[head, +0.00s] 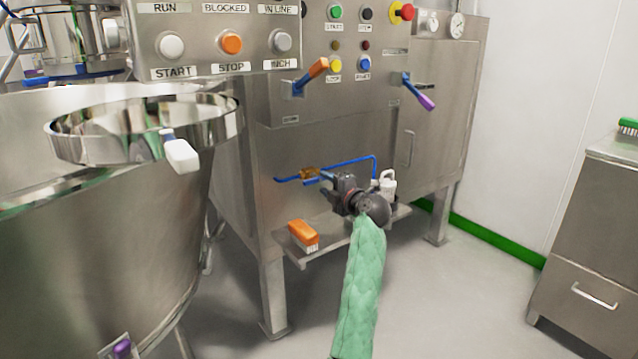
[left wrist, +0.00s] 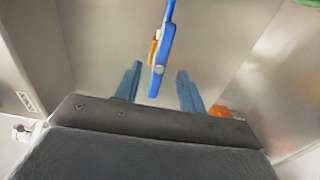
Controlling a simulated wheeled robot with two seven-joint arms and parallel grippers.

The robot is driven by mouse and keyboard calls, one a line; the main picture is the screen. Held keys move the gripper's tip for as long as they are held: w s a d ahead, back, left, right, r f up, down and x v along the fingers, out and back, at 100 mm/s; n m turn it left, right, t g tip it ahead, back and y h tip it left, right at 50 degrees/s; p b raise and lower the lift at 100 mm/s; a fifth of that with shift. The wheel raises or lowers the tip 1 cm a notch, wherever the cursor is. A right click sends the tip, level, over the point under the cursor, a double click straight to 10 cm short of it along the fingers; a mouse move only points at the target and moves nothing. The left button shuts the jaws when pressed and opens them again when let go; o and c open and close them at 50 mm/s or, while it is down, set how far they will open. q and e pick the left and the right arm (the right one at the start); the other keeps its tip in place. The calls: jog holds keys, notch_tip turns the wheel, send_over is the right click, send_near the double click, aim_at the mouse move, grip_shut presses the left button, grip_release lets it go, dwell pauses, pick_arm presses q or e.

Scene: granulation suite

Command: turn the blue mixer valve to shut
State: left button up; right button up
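The blue mixer valve has a brass body (head: 309,173) and a blue lever, on a thin blue pipe (head: 350,162) low on the steel cabinet front. In the head view the lever looks roughly in line with the pipe. My left gripper (head: 327,179) is at the valve, reaching in from the right of it. In the left wrist view its two blue fingers (left wrist: 157,82) are apart, with the blue lever (left wrist: 160,70) between them and a gap on each side. The brass body shows behind the lever. My right gripper is not in view.
A steel shelf (head: 340,242) below holds an orange brush (head: 302,235) and a white bottle (head: 388,184). An orange-handled lever (head: 312,76) and a purple-handled lever (head: 418,92) sit higher up. A large steel bowl (head: 90,250) stands left.

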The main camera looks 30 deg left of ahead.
aim_at(320, 180)
pick_arm(q)
jog(key=shift+b+x, duration=0.45)
jog(key=shift+x, duration=1.6)
grip_shut()
